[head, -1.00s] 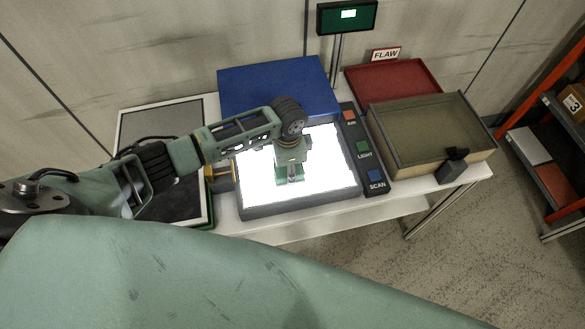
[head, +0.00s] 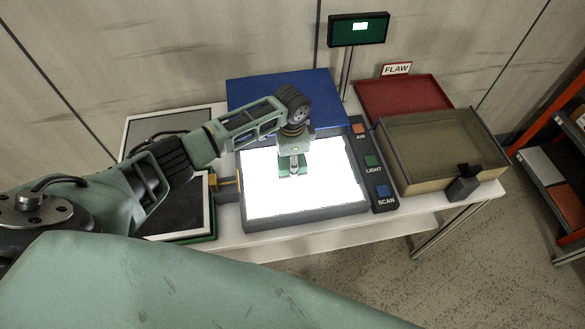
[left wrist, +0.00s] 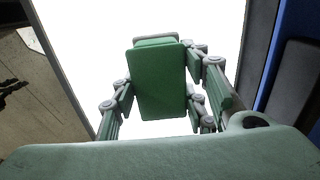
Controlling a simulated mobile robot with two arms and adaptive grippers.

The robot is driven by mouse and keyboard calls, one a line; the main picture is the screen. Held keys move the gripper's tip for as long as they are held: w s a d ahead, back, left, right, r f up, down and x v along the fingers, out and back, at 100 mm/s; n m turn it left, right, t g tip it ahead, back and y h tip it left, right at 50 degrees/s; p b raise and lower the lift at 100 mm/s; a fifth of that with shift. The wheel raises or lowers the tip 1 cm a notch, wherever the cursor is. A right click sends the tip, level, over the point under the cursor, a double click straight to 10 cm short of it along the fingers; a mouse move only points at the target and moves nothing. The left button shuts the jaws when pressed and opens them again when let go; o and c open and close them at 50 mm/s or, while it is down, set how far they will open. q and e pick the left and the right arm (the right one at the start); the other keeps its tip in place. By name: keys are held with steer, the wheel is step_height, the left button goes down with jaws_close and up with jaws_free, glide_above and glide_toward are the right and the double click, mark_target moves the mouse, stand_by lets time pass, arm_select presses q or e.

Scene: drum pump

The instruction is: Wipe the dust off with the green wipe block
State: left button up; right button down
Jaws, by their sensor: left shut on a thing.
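My left gripper (head: 293,172) is over the glowing white light panel (head: 325,195) in the head view, pointing down. In the left wrist view the left gripper (left wrist: 165,95) has its fingers on either side of the green wipe block (left wrist: 158,85) and is shut on it. The block is mostly hidden by the gripper in the head view. I cannot tell whether the block touches the panel. The panel's glare is so bright that I cannot make out any dust. My right gripper is not in view.
A control strip (head: 373,168) with AIR, LIGHT and SCAN buttons lies right of the panel. Beyond it stand an open bin (head: 445,182) and a red tray (head: 428,88) marked FLAW. A blue panel (head: 325,90) is behind. A dark framed tray (head: 205,222) lies left.

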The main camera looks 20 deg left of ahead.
arm_select(q)
steer(key=shift+w+a+b, duration=0.5)
steer(key=shift+w+a, duration=0.05)
steer(key=shift+w, duration=0.2)
steer(key=shift+w+a+b, duration=0.5)
steer(key=shift+w, duration=0.25)
steer(key=shift+w+a+f+b, duration=0.2)
steer(key=shift+w+a+b, duration=0.35)
steer(key=shift+w+b, duration=0.35)
steer(key=shift+w+a+r+b, duration=0.15)
steer(key=shift+w+a+b, duration=0.2)
steer(key=shift+b, duration=0.1)
steer(key=shift+r, duration=0.2)
step_height(320, 180, up, 6)
steer(key=p, duration=0.6)
steer(key=shift+w+f, duration=0.1)
steer(key=shift+f, duration=0.1)
